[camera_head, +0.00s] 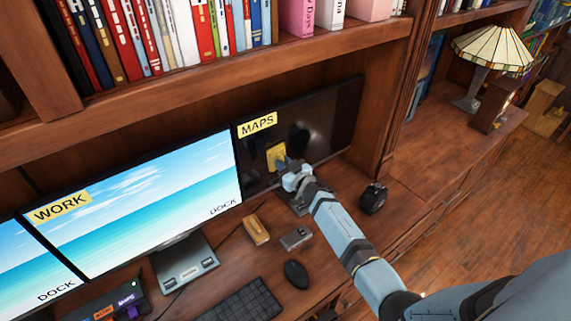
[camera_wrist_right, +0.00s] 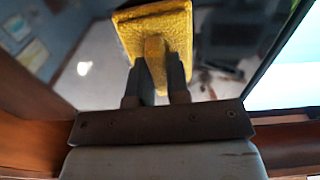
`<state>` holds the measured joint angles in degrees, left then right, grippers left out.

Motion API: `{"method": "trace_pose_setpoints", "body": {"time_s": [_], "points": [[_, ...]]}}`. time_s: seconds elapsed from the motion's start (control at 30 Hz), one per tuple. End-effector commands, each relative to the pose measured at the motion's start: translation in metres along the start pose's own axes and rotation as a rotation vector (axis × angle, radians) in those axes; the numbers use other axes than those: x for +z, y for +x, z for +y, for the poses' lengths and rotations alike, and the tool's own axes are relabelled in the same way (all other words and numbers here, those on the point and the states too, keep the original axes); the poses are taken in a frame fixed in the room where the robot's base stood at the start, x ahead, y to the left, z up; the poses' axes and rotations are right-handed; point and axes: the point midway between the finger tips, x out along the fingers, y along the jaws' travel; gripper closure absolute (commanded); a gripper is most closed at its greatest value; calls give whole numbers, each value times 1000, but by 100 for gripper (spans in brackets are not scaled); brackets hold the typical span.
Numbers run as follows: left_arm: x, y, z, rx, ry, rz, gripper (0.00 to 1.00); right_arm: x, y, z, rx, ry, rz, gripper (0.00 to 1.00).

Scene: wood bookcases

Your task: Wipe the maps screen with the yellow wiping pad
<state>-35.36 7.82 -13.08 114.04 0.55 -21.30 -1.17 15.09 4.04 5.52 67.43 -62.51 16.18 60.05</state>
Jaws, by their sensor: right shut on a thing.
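The maps screen (camera_head: 318,118) is the dark monitor at the right end of the row, with a yellow MAPS label at its top left. The yellow wiping pad (camera_head: 276,157) is at the screen's lower left part, flat side toward the glass; I cannot tell for sure whether it touches. My right gripper (camera_head: 284,167) is shut on the pad's handle. The right wrist view shows the pad (camera_wrist_right: 188,42) with its handle between the two fingers (camera_wrist_right: 158,75). Dark reflections show on the screen. My left gripper is not in view.
The bright WORK screen (camera_head: 150,200) stands left of the maps screen. On the desk are a wooden-backed brush-like block (camera_head: 256,229), a small grey device (camera_head: 296,237), a mouse (camera_head: 296,274), a keyboard (camera_head: 241,302) and a black round object (camera_head: 373,198). A book shelf overhangs the screens.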

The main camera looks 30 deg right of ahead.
Motion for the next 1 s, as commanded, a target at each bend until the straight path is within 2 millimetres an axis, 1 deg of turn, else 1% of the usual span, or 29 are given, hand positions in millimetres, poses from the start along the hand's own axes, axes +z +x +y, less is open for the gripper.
{"method": "trace_pose_setpoints", "body": {"time_s": [0.1, 0.23, 0.37, 0.7, 0.87, 1.0], "points": [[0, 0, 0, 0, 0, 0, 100, -11, 2, 2, -1, -4, 4, 100], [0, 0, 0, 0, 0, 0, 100, -16, 3, 1, -1, -2, 4, 100], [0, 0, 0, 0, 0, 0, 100, -16, 3, 6, 0, -2, 4, 100], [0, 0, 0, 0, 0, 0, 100, -13, 1, 35, 2, 0, 2, 100], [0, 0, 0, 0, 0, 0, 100, -13, 1, 39, 1, -1, 2, 100], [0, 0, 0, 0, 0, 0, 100, -12, 0, 47, 1, -1, 2, 100]]}}
